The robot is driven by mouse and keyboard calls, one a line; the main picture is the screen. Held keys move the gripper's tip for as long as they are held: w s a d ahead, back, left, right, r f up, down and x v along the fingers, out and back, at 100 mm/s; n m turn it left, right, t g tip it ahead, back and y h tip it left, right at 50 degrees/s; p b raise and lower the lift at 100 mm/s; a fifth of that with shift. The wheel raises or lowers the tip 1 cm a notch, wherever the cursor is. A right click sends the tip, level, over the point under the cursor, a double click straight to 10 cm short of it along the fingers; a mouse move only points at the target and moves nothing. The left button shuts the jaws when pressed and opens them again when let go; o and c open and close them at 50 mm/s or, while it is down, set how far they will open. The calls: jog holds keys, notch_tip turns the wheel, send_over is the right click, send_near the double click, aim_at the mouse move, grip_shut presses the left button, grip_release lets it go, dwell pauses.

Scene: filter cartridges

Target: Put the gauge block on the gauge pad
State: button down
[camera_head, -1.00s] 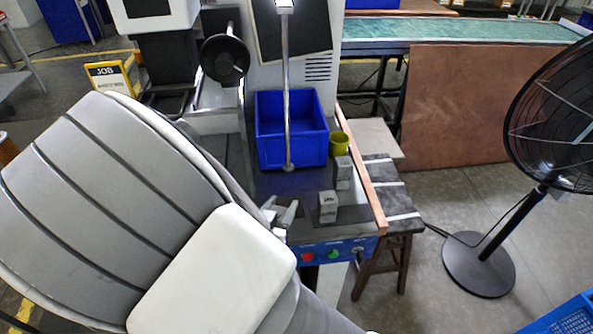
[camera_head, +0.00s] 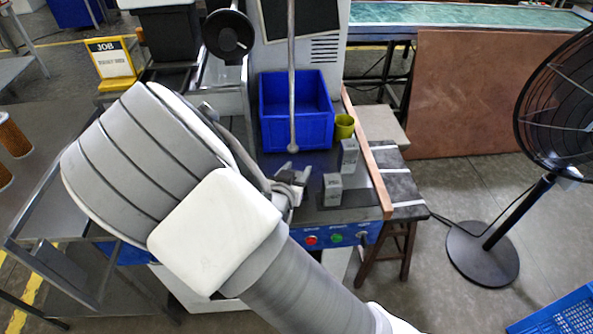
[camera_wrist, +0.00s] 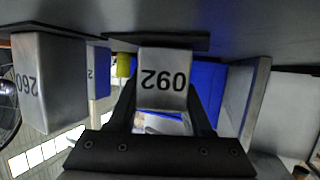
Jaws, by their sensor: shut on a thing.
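My gripper (camera_head: 298,176) is over the machine table, left of two standing grey blocks. In the wrist view, its two dark fingers (camera_wrist: 163,105) flank a grey metal block (camera_wrist: 163,75) with dark digits, which I take to be the gauge block. The wrist picture is upside down, with the table surface at the top. A thin dark pad (camera_wrist: 120,39), likely the gauge pad, lies at the block's lower end; I cannot tell whether they touch. In the head view, the arm and fingers mostly hide the held block.
A front grey block (camera_head: 332,189) and a rear one (camera_head: 348,155) stand close to the right; the front one also shows in the wrist view (camera_wrist: 50,85). Behind are a blue bin (camera_head: 297,115), a yellow-green cup (camera_head: 344,127) and an upright rod (camera_head: 292,80). A wooden rail (camera_head: 368,155) edges the right.

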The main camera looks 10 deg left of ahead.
jog(key=shift+f, duration=0.2)
jog(key=shift+c, duration=1.6)
grip_release()
jog(key=shift+r, duration=0.15)
